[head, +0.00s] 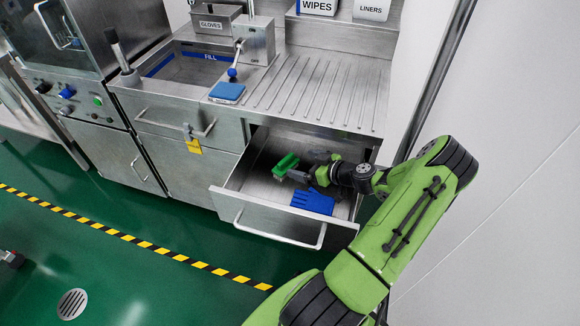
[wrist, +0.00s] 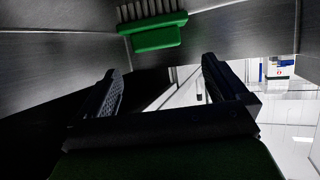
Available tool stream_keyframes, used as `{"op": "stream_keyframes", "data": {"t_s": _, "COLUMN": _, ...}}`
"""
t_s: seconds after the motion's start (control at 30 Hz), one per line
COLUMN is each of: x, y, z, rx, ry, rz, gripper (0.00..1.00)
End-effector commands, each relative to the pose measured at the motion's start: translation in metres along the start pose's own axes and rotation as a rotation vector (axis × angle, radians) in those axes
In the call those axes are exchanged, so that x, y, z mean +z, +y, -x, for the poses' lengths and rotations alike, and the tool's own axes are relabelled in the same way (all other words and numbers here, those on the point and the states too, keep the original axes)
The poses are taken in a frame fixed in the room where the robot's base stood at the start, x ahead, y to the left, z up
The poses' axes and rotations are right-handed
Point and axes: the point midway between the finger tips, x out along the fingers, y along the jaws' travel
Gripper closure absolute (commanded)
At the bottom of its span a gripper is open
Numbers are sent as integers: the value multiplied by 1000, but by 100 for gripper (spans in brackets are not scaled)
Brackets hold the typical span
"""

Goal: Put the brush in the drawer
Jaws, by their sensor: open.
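The green brush (head: 286,166) is within the open drawer's outline in the head view, near its left inner side. It also shows at the top of the wrist view (wrist: 152,37), with its pale bristles toward the upper edge. I cannot tell whether it rests on the drawer floor. My gripper (head: 308,174) is open, just right of the brush and over the drawer (head: 240,205). In the wrist view, the fingers (wrist: 160,85) are spread with nothing between them, and the brush lies beyond their tips, apart from them.
The ribbed counter (head: 315,92) overhangs the drawer's back. A blue sponge (head: 227,91) sits by the sink (head: 190,66). A closed drawer with a yellow tag (head: 194,146) is at left.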

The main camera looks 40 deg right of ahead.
Motion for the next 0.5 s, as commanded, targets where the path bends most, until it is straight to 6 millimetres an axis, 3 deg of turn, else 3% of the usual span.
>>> {"op": "stream_keyframes", "data": {"t_s": 0.07, "x": -16, "y": -19, "z": -7, "rx": -69, "ry": -53, "rz": 27, "gripper": 0}}
{"op": "stream_keyframes", "data": {"t_s": 0.27, "x": -74, "y": -111, "z": -16, "rx": -284, "ry": -380, "rz": 110, "gripper": 0}}
{"op": "stream_keyframes", "data": {"t_s": 0.37, "x": -101, "y": -155, "z": -5, "rx": -305, "ry": -541, "rz": 146, "gripper": 0}}
{"op": "stream_keyframes", "data": {"t_s": 0.5, "x": -141, "y": -216, "z": 29, "rx": -245, "ry": -716, "rz": 191, "gripper": 0}}
